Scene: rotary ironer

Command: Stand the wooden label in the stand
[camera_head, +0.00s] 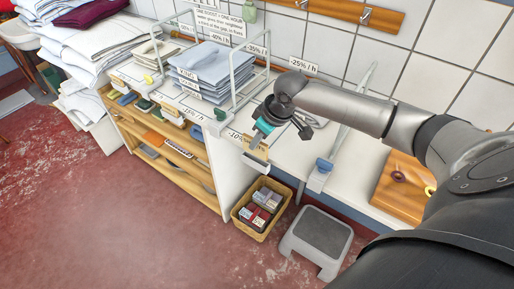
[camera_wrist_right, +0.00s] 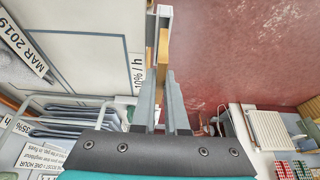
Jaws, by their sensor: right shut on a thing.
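My right gripper (camera_head: 254,145) reaches in from the right and points down at the front edge of the white counter. I cannot tell which thing is the stand, or whether the label touches the counter edge. My left gripper is not in view.
White wire dividers with coloured foot blocks, one blue (camera_head: 324,165), stand on the counter. Folded blue cloths (camera_head: 205,65) lie behind left. A basket of boxes (camera_head: 243,215) and a grey step stool (camera_head: 318,238) stand on the floor below. A wooden board (camera_head: 398,195) lies right.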

